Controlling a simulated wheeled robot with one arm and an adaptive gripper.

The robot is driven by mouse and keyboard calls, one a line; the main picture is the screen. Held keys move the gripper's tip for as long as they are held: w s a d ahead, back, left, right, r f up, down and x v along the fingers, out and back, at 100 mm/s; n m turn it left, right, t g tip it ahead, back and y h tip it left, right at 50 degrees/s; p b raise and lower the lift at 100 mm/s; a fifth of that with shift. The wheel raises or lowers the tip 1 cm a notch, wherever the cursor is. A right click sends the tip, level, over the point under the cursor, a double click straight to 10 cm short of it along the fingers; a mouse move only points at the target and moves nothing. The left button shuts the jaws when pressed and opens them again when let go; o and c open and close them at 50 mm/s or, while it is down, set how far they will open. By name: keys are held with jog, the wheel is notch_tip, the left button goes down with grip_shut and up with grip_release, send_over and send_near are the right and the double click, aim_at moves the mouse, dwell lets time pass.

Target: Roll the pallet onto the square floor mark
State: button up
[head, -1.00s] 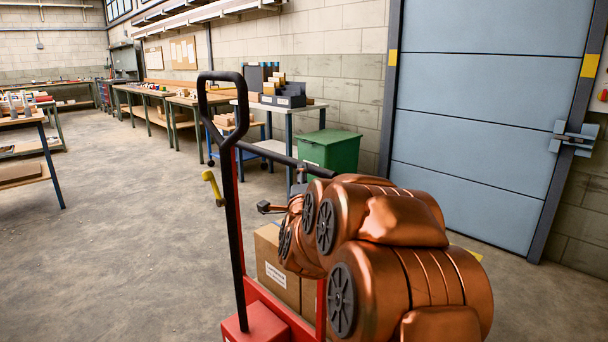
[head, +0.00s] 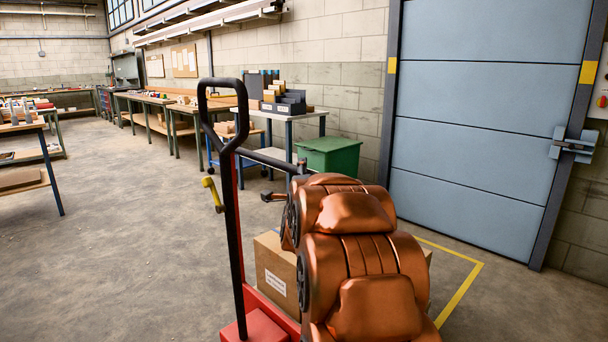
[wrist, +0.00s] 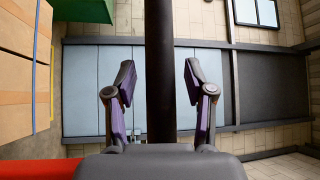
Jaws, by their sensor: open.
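The red pallet truck (head: 262,318) stands in front of me with a tall black looped handle (head: 233,200). Cardboard boxes (head: 276,275) ride on it; they also show in the wrist view (wrist: 18,70). The pallet under them is hidden by the boxes and my copper arm. The yellow outline of the floor mark (head: 462,290) shows to the right, beyond the load; the rest of it is hidden. My gripper (wrist: 159,82) is open in the wrist view. A dark bar (wrist: 159,40) runs between its fingers, with gaps on both sides.
A green bin (head: 330,156) stands by the wall, left of the large blue-grey door (head: 480,130). Workbenches (head: 150,100) line the back wall, and another table (head: 25,160) is at the left. The concrete floor (head: 120,260) at left is clear.

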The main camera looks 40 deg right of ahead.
jog(key=shift+c, duration=0.5)
grip_shut()
